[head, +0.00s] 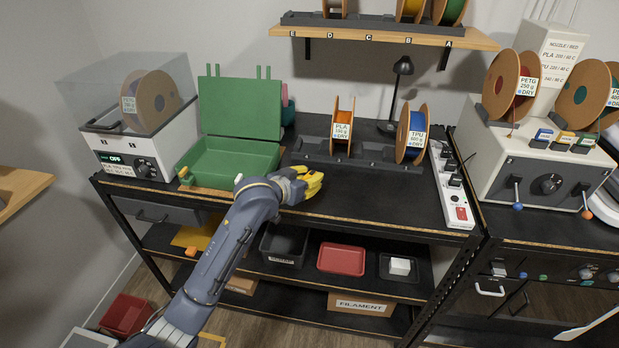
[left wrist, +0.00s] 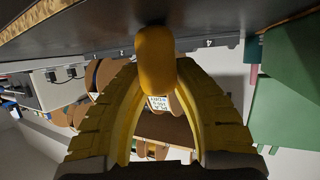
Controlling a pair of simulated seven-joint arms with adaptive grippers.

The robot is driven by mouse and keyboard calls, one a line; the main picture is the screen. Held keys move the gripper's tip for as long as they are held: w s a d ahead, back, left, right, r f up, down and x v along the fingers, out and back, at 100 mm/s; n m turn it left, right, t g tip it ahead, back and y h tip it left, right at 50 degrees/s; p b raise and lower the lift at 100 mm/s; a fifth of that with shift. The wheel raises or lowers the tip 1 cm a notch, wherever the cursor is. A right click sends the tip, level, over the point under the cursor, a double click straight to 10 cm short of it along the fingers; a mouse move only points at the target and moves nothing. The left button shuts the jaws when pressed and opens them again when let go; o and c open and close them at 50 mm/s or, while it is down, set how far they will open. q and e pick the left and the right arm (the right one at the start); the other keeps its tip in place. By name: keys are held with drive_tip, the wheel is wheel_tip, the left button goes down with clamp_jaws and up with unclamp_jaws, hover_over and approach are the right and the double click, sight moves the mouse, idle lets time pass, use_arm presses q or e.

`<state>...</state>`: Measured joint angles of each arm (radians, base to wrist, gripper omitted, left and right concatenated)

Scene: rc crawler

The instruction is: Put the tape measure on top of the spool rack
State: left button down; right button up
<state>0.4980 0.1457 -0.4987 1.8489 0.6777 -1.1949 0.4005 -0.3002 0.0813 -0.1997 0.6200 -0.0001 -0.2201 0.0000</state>
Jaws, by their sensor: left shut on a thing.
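My left gripper (head: 311,181) is over the black workbench, just in front of the spool rack. In the left wrist view, its yellow fingers close on a rounded yellow-orange object (left wrist: 156,58), which appears to be the tape measure. In the head view the object is hard to separate from the yellow fingers. The dark low spool rack (head: 375,163) stands at the back of the bench, holding a PLA spool (head: 343,128) and a TPU spool (head: 412,134) upright. Another dark rack with spools sits on the wooden wall shelf (head: 385,36). My right gripper is not in view.
A green open case (head: 237,158) stands left of the gripper, and a white dryer box (head: 145,135) beyond it. A black lamp (head: 396,90) stands behind the rack. A white power strip (head: 451,190) lies at the right. The bench right of the gripper is clear.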

use_arm(q)
drive_tip(key=shift+f, duration=0.1)
drive_tip(key=c, duration=1.1)
unclamp_jaws()
drive_tip(key=shift+s+a+r, duration=0.1)
drive_tip(key=shift+s+r, duration=0.05)
drive_tip(key=shift+r, duration=0.05)
drive_tip(key=v, duration=1.1)
drive_tip(key=shift+s+a, duration=0.2)
drive_tip(key=shift+s, duration=0.05)
